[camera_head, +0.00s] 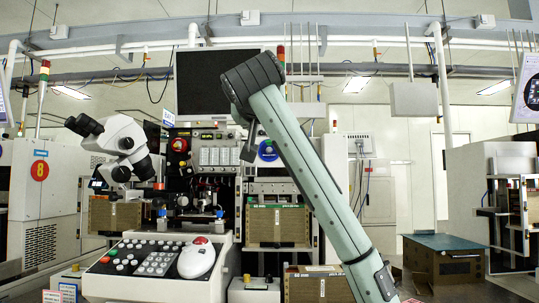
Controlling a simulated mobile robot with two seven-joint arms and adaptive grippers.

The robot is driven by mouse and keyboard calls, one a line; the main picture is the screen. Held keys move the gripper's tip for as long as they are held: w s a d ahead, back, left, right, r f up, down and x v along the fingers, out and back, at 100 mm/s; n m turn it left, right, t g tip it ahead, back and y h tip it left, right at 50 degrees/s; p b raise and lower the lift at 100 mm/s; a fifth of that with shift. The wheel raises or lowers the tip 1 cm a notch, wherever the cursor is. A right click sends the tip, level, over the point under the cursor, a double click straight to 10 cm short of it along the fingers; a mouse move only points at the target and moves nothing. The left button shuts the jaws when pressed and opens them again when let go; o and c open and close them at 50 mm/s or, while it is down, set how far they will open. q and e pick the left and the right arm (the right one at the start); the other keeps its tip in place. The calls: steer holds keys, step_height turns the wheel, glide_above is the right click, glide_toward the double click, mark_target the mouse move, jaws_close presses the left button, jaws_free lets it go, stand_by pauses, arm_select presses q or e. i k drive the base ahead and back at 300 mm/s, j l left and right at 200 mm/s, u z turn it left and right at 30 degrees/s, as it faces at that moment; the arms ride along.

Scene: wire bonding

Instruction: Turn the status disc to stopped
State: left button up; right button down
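A round blue disc (267,150) with a pale mark is on the front of the middle machine, just beside my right arm. A red round piece (179,145) is on the same machine further left. I cannot tell for sure which is the status disc or what its setting is. My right arm rises from the lower right to a dark joint in front of the monitor. A narrow dark piece hangs by the arm near the blue disc; it may be part of my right gripper, mostly hidden. My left gripper is out of view.
A control console (158,264) with buttons and a white mouse-like device stands in front of the machine. A microscope (118,142) is above it at left. Brown boxes stand at the middle (277,226) and right (443,262). A dark monitor (205,85) is behind my arm.

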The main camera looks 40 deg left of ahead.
mark_target(267, 150)
steer(key=i+j, duration=0.7)
steer(key=j, duration=0.25)
steer(key=i+j, duration=0.4)
